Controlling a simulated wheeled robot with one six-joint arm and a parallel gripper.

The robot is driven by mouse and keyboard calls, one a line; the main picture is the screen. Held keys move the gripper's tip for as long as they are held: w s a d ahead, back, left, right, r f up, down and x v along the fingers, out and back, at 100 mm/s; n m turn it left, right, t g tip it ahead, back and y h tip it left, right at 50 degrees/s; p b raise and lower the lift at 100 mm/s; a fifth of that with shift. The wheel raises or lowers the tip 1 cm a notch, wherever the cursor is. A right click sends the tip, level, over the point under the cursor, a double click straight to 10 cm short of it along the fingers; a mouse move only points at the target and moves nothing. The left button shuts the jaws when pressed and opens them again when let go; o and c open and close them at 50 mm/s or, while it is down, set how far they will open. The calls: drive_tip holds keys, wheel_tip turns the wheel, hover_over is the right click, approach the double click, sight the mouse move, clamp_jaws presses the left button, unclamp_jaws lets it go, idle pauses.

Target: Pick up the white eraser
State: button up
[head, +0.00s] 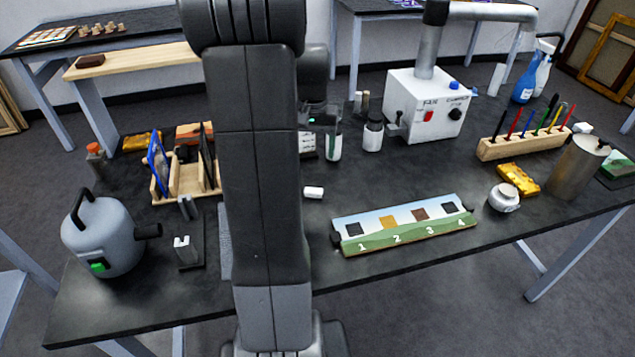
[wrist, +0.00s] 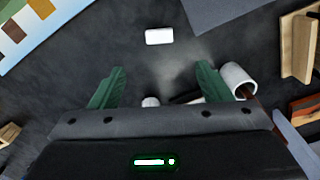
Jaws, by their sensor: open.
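The white eraser (head: 313,192) is a small white block lying on the dark tabletop, left of the numbered panel. In the wrist view the eraser (wrist: 158,36) lies beyond my fingertips, roughly centred between them and apart from both. My gripper (wrist: 160,72) is open, with its two green fingers spread and nothing between their tips. In the head view my arm hides much of the gripper, which is behind the eraser.
The numbered panel (head: 405,225) lies right of the eraser. A wooden rack (head: 178,185) stands to the left. A white cylinder (wrist: 238,78) is close beside my right finger in the wrist view. A white box with a pipe (head: 425,105) stands behind. The tabletop around the eraser is clear.

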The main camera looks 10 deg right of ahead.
hover_over(314, 190)
wheel_tip(314, 190, down, 8)
drive_tip(key=shift+a+f, duration=0.15)
drive_tip(key=shift+f, duration=0.05)
drive_tip(key=shift+f+p, duration=0.75)
drive_tip(key=shift+f, duration=1.85)
drive_tip(key=shift+c, duration=0.4)
drive_tip(key=c, duration=1.1)
drive_tip(key=shift+o, duration=0.2)
drive_tip(key=shift+r, duration=0.1)
